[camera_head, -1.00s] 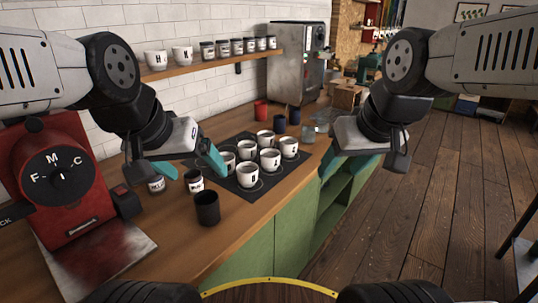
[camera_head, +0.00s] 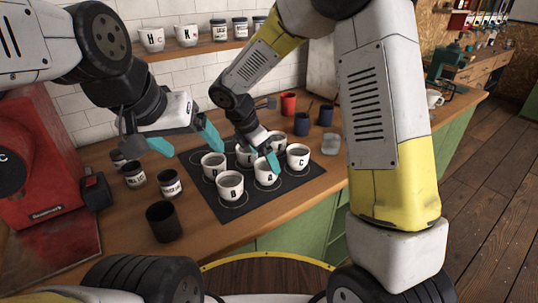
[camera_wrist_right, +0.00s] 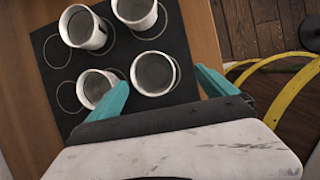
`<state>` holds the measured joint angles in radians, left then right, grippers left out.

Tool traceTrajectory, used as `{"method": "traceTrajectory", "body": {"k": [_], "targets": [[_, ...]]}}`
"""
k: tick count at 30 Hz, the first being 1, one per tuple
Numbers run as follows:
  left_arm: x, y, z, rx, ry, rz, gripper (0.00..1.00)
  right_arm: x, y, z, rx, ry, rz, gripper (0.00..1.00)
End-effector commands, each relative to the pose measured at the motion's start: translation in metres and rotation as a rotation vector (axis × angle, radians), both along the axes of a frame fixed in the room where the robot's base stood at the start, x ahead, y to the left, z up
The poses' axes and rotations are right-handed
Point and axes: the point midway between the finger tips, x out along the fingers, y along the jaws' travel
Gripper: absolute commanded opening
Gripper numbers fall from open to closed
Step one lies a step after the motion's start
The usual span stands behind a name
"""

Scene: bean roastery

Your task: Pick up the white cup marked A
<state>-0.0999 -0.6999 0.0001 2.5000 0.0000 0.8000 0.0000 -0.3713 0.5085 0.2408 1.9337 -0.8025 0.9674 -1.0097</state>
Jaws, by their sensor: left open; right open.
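The white cup marked A (camera_head: 266,173) stands upright on a dark mat (camera_head: 237,208), in the near row between cup B (camera_head: 230,186) and cup C (camera_head: 298,157). My right gripper (camera_head: 259,154) is open just above and behind cup A; one teal fingertip overlaps its rim. In the right wrist view a white cup (camera_wrist_right: 153,74), apparently cup A, lies between and ahead of the open fingers (camera_wrist_right: 164,88); no letter shows there. My left gripper (camera_head: 186,142) is open and empty, left of the cups.
Cup D (camera_head: 212,166) and other white cups stand behind the near row. A black cup (camera_head: 163,222) and small jars (camera_head: 171,184) stand left of the mat. Red (camera_head: 288,104) and blue (camera_head: 302,124) cups are at the back right. The counter's front edge is close to cup A.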

Motion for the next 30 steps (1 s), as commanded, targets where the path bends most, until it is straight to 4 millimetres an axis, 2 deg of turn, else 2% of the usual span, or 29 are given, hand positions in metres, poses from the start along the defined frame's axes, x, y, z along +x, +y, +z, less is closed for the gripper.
{"method": "traceTrajectory", "body": {"k": [4,14,22,30], "targets": [[0.000,0.000,0.000,0.000,0.000,0.000,0.85,0.004,0.006,-0.013,-0.022,0.015,0.053,0.96],[0.000,0.000,0.000,0.000,0.000,0.000,0.85,0.013,-0.004,-0.042,-0.022,0.016,0.052,0.96],[0.000,0.000,0.000,0.000,0.000,0.000,0.85,0.024,-0.015,-0.077,-0.021,0.017,0.050,0.96],[0.000,0.000,0.000,0.000,0.000,0.000,0.85,0.026,-0.017,-0.080,-0.020,0.015,0.050,0.94]]}}
